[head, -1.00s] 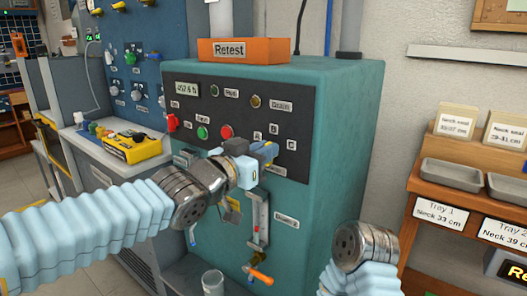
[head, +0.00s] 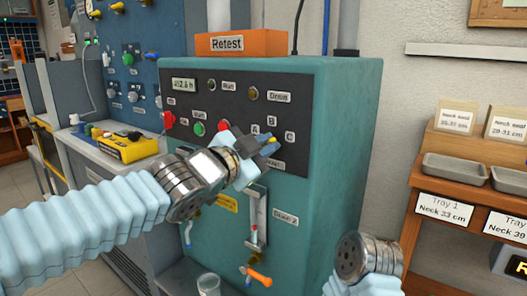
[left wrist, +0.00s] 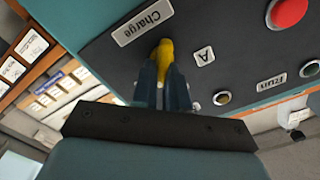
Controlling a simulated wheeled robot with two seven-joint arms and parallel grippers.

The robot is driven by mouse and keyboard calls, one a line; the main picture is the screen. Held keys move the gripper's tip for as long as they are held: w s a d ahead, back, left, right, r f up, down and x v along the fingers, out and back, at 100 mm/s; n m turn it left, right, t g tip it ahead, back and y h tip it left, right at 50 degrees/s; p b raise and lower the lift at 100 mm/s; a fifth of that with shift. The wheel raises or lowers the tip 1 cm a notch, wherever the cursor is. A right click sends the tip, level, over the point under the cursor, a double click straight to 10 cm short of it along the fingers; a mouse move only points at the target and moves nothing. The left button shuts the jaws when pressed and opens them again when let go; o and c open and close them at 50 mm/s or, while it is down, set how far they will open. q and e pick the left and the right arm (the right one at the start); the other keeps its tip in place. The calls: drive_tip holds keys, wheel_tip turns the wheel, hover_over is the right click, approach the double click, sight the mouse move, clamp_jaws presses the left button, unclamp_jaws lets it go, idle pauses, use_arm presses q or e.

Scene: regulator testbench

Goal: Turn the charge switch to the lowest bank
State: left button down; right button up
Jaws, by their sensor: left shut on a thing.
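The charge switch has a yellow knob (left wrist: 166,48), seen in the left wrist view between the "Charge" label (left wrist: 143,22) and the "A" label (left wrist: 204,56). My left gripper (left wrist: 165,68) is shut on this knob, with its two dark blue fingers on either side. In the head view my left gripper (head: 265,145) is at the dark panel, beside labels A, B and "C" (head: 290,137). The gripper hides most of the switch there, so I cannot tell which bank it points to. My right arm shows at lower right, but its gripper is not seen.
The dark control panel (head: 300,110) sits on a teal cabinet (head: 345,110). A red button (head: 224,126) and a green button (head: 198,128) are close to my left gripper. An orange-handled valve (head: 258,277) is below. A shelf with trays (head: 455,167) stands at right.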

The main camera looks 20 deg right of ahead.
use_arm(q)
drive_tip(key=shift+s+d+f+m+b, duration=0.1)
drive_tip(key=shift+m+b, duration=0.15)
drive_tip(key=shift+m, duration=0.7)
drive_tip(key=shift+f+m+b, duration=0.1)
drive_tip(key=shift+m+b, duration=0.1)
drive_tip(key=shift+m, duration=0.75)
drive_tip(key=c, duration=1.1)
unclamp_jaws()
drive_tip(key=shift+c, duration=0.2)
drive_tip(key=p+v, duration=0.4)
drive_tip(key=v, duration=0.9)
drive_tip(key=shift+s+a, duration=0.25)
drive_tip(key=shift+a, duration=0.05)
